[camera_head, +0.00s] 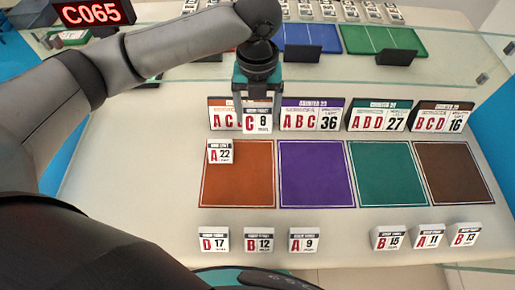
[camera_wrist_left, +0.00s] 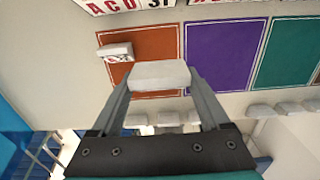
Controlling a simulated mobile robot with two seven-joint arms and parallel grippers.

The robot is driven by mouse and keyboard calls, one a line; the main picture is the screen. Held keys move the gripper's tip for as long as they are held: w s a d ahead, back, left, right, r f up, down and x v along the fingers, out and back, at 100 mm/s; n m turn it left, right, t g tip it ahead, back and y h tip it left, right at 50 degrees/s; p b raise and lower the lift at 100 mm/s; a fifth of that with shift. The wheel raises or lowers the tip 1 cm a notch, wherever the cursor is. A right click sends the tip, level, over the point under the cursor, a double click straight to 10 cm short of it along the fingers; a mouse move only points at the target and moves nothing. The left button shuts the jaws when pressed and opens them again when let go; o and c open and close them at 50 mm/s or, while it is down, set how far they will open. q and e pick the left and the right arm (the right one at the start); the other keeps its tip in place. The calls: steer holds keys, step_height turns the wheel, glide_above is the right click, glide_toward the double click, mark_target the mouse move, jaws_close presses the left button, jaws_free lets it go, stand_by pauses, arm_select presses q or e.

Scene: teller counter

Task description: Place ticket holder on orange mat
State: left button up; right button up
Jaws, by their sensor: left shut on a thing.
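My left gripper (camera_head: 257,100) is shut on a white ticket holder marked C 8 (camera_head: 257,121). It holds it upright, in front of the orange counter sign in the head view. In the left wrist view the held holder (camera_wrist_left: 160,73) sits between the two fingers (camera_wrist_left: 158,84). The orange mat (camera_head: 240,182) lies at the left end of the mat row, and it also shows in the left wrist view (camera_wrist_left: 150,48). Another ticket holder, A 22 (camera_head: 220,152), stands on the mat's far left corner. My right gripper is not in view.
Purple (camera_head: 317,175), green (camera_head: 386,175) and brown (camera_head: 455,175) mats lie to the right. Counter signs (camera_head: 312,115) stand behind them. Most of the orange mat is bare.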

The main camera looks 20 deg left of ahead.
mark_target(258, 154)
arm_select(q)
step_height(258, 154, down, 14)
steer(key=b, duration=0.3)
steer(key=o, duration=1.2)
steer(key=shift+f, duration=0.1)
steer(key=shift+o, duration=0.2)
step_height(258, 154, up, 12)
steer(key=p, duration=0.3)
steer(key=shift+r, duration=0.2)
